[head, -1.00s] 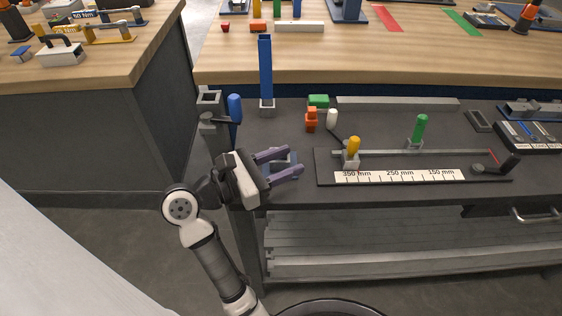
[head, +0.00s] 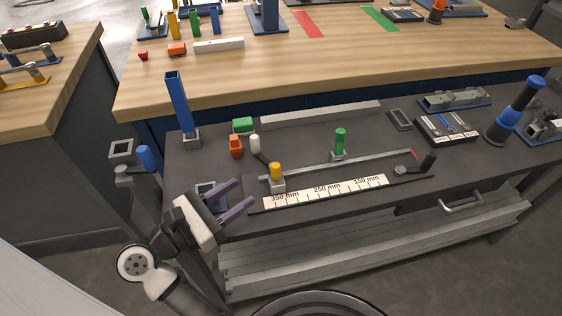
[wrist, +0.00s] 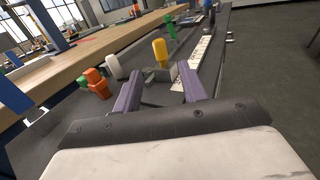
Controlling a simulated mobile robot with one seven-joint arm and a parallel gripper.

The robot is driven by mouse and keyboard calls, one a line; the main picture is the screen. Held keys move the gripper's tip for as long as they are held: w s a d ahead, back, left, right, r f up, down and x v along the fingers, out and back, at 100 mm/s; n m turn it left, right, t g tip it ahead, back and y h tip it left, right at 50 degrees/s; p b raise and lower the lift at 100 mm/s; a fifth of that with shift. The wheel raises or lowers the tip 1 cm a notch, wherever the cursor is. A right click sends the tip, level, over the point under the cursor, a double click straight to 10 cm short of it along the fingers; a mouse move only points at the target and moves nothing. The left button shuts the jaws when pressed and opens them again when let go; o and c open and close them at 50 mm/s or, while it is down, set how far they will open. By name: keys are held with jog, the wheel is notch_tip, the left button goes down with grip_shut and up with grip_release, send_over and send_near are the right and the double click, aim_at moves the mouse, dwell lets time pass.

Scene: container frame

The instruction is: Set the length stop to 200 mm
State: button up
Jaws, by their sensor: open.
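The length stop fixture is a dark base with a rail and a white scale strip (head: 327,190) marked 350 mm, 250 mm and 150 mm. A stop block with a yellow knob (head: 276,171) stands at the scale's left end, near 350 mm. A green-handled piece (head: 340,142) stands upright behind the rail. A dark-handled lever (head: 428,162) is at the right end. My gripper (head: 245,196) is open and empty, left of the fixture. In the wrist view the yellow knob (wrist: 160,52) shows beyond and between my open fingers (wrist: 158,85), apart from them.
A white-knobbed lever (head: 255,144), an orange piece (head: 236,149) and a green block (head: 243,125) stand behind the fixture's left end. A blue upright channel (head: 178,102) rises at the back left. A black box (head: 446,130) lies to the right.

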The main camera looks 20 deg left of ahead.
aim_at(276, 170)
jog(key=p+x, duration=0.3)
jog(key=x, duration=0.8)
grip_shut()
